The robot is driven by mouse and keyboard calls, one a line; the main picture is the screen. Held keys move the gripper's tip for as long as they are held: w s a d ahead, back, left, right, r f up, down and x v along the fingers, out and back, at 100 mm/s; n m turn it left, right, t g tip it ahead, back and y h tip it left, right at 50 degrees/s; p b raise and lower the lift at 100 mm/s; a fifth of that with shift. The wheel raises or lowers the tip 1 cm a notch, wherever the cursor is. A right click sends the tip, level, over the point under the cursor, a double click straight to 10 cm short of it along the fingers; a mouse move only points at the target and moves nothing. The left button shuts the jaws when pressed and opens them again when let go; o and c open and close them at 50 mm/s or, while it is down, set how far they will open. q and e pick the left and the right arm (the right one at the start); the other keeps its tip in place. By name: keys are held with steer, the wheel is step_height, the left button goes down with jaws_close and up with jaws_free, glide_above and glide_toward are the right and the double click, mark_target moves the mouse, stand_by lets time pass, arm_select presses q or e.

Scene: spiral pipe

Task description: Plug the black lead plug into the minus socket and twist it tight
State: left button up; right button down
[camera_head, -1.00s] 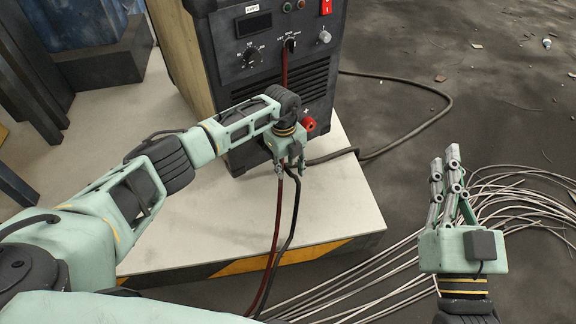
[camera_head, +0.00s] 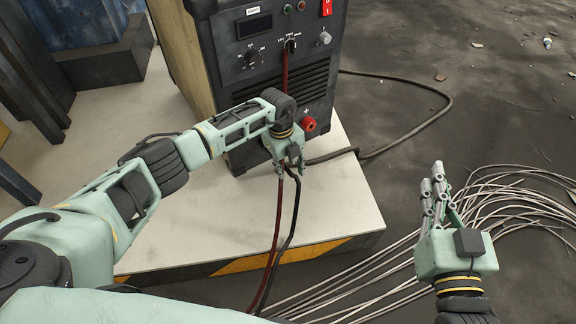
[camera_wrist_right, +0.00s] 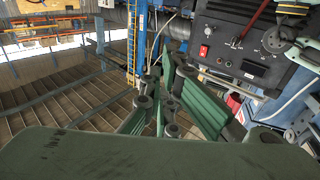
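The welding machine (camera_head: 268,60) stands on a pale platform, its front panel towards me. A red knob-like fitting (camera_head: 308,124) with a plus mark sits low on the panel. My left gripper (camera_head: 290,170) is low in front of the panel, pointing down, left of that fitting. A dark red cable (camera_head: 277,225) and a black cable (camera_head: 295,205) run down from behind its fingertips. The black lead plug and the minus socket cannot be made out; the left gripper covers that area. My right gripper (camera_head: 432,178) is away to the right, fingers up and close together, holding nothing visible.
The platform (camera_head: 190,215) has a yellow-black striped front edge. A bundle of pale wires (camera_head: 510,200) lies on the floor around the right gripper. A thick dark cable (camera_head: 405,150) loops right of the machine.

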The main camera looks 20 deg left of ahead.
arm_select(q)
steer(key=shift+t+h+p, duration=0.3)
steer(key=shift+p, duration=0.15)
steer(key=shift+s+p, duration=0.1)
steer(key=shift+p, duration=0.2)
arm_select(e)
step_height(320, 180, down, 8)
steer(key=s+d+g+h, duration=0.1)
steer(key=g, duration=0.3)
steer(key=shift+s+d+r, duration=0.2)
steer(key=shift+s+d, duration=0.05)
steer(key=shift+s, duration=0.15)
arm_select(q)
jaws_close()
